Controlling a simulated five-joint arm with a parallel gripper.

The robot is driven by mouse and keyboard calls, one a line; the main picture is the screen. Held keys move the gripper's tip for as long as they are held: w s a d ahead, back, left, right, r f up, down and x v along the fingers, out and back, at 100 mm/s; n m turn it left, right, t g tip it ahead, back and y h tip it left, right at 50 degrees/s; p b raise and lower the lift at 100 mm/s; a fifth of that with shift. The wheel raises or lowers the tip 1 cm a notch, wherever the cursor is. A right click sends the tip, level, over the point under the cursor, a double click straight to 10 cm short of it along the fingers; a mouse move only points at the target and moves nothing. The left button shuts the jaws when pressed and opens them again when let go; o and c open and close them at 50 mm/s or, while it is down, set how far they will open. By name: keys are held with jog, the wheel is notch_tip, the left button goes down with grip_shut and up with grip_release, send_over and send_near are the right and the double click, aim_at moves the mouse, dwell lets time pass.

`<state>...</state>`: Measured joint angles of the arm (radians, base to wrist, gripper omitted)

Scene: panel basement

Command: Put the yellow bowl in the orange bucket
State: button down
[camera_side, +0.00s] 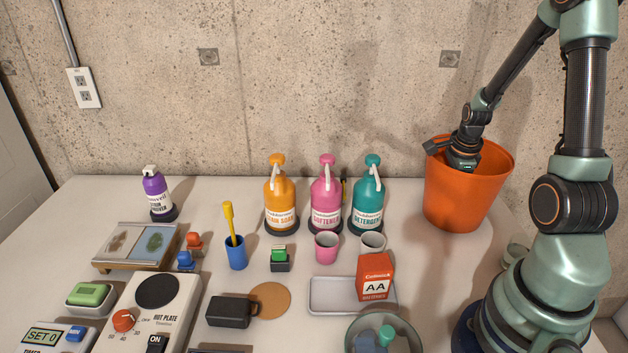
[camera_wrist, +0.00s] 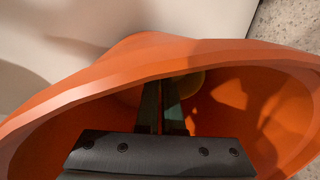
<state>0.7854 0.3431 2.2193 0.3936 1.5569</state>
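The orange bucket (camera_side: 462,203) stands upright at the table's right side. It also fills much of the wrist view (camera_wrist: 100,75), seen over its rim. My gripper (camera_side: 462,172) reaches down inside the bucket, so its fingertips are hidden in the side view. In the wrist view my gripper's fingers (camera_wrist: 162,85) point into the bucket, close together with a thin gap. A small part of the yellow bowl (camera_wrist: 193,84) shows inside the bucket, just beyond the right finger. Most of it is hidden, and I cannot tell whether the fingers touch it.
Orange, pink and teal (camera_side: 368,205) bottles stand left of the bucket. A glass bowl (camera_side: 408,335) lies at the front, and several cups are nearby. The concrete wall is behind.

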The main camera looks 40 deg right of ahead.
jog(key=shift+f, duration=1.05)
jog(key=shift+f, duration=0.15)
jog(key=c, duration=1)
grip_release()
jog(key=shift+c, duration=0.2)
notch_tip(320, 180, up, 12)
jog(key=s+a, duration=0.1)
jog(key=shift+s+a, duration=0.3)
